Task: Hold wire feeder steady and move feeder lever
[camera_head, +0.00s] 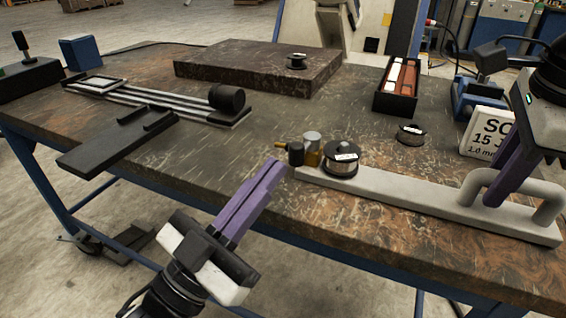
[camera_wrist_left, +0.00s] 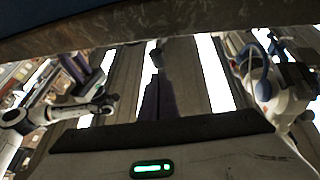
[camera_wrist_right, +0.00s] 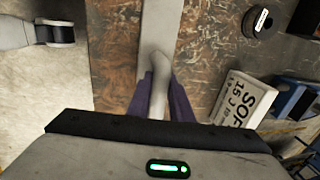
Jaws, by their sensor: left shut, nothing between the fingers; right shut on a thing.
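The wire feeder is a long pale grey bar (camera_head: 400,187) on the table, with a labelled spool (camera_head: 341,158), a silver-capped brass part and a dark knob (camera_head: 296,153) at its left end. A small brass tip, perhaps the lever, points left from the knob. My right gripper (camera_head: 492,200) is shut on the feeder's looped grey handle (camera_head: 538,190); the handle shows between the purple fingers in the right wrist view (camera_wrist_right: 157,85). My left gripper (camera_head: 275,167) is shut and empty, its fingertips close to the brass tip. I cannot tell if they touch. It also shows in the left wrist view (camera_wrist_left: 157,82).
The worn table (camera_head: 250,140) holds a black rail fixture (camera_head: 115,140), a dark slab (camera_head: 255,68), a tray of bars (camera_head: 396,85), a loose spool (camera_head: 410,134) and a white box (camera_head: 486,132) near my right arm. The table's front edge is near my left gripper.

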